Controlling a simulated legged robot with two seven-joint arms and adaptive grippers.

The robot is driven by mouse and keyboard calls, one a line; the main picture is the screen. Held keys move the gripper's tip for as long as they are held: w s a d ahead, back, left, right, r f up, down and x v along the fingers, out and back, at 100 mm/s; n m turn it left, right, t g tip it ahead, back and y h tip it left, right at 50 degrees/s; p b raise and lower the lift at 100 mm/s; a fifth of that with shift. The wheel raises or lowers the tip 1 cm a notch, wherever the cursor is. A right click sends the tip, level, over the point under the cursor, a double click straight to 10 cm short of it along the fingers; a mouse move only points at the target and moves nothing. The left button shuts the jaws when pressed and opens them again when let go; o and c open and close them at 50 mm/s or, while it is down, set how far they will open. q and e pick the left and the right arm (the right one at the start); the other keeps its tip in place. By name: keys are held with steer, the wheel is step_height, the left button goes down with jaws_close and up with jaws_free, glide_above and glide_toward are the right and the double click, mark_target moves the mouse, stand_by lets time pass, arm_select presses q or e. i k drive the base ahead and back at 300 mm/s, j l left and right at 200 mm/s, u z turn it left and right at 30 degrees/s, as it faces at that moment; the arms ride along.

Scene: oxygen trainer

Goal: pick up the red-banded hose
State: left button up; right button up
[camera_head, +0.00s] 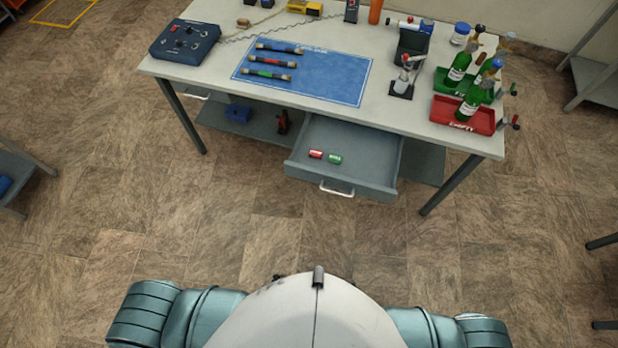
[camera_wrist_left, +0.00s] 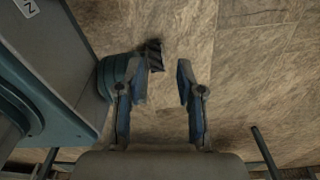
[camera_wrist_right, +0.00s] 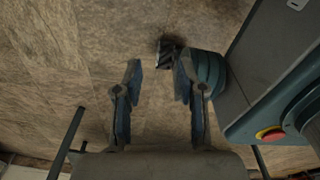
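The red-banded hose (camera_head: 271,61) lies on the blue mat (camera_head: 330,83) on the table, between a blue-banded hose (camera_head: 279,48) above it and a green-banded hose (camera_head: 268,74) below it. All three lie roughly parallel near the mat's left side. Neither gripper shows in the head view. In the left wrist view my left gripper (camera_wrist_left: 161,82) is open and empty above the floor. In the right wrist view my right gripper (camera_wrist_right: 157,82) is open and empty above the floor. No hose shows in either wrist view.
The table (camera_head: 420,115) stands ahead with floor between it and me. Its drawer (camera_head: 365,165) is pulled out, holding a red and a green item. A control box (camera_head: 185,41) is left of the mat. Green bottles (camera_head: 459,66) stand at right near a red tray (camera_head: 464,127).

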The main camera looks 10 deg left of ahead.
mark_target(250, 57)
steer(key=i+j+u, duration=0.1)
steer(key=i+j, duration=0.75)
steer(key=j+z, duration=0.15)
steer(key=z, duration=0.3)
steer(key=j+z, duration=0.2)
steer(key=z, duration=0.25)
steer(key=j+z, duration=0.15)
steer(key=z, duration=0.3)
